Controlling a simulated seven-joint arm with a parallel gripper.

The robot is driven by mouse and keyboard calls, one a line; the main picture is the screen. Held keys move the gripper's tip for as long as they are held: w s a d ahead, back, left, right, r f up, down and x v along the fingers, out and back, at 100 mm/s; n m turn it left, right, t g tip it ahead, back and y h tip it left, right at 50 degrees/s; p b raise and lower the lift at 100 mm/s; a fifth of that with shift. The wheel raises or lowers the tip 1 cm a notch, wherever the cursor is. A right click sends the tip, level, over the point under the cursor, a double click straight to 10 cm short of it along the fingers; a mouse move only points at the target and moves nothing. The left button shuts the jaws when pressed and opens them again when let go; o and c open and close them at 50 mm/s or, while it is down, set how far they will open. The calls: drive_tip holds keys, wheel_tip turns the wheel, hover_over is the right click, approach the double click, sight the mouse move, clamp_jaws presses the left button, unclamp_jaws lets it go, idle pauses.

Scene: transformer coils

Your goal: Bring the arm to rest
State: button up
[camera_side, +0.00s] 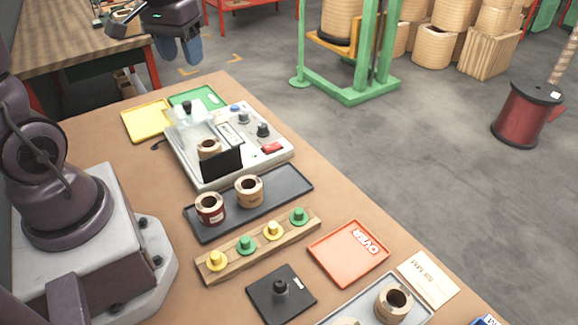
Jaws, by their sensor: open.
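My gripper (180,50) hangs at the top of the picture, fingers pointing down, with blue fingertips. Its fingers are apart and nothing shows between them. It is well above the bench, beyond the yellow tray (146,121) and the green tray (207,99). The bench (130,160) is brown. A grey tester (187,150) with knobs and a dark screen stands on it and holds one coil (208,147). Two coils, one dark red-brown (209,208) and one tan (249,190), stand on a dark tray (297,183).
A wooden rack (232,259) holds yellow and green knobbed pieces. Nearby lie a black plate (262,300), a red "OVER" tray (340,262), a grey tray with coils (420,310) and a label card (428,278). A green frame (350,90) stands on the floor behind.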

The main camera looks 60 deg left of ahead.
drive_tip(key=s+d+r+m+t, duration=0.2)
drive_tip(key=s+d+r+m, duration=0.1)
drive_tip(key=d, duration=0.4)
drive_tip(key=s+d+r+m+t, duration=0.2)
drive_tip(key=s+d+r+m, duration=0.1)
drive_tip(key=d, duration=0.5)
drive_tip(key=shift+s+r, duration=0.15)
drive_tip(key=shift+r, duration=0.1)
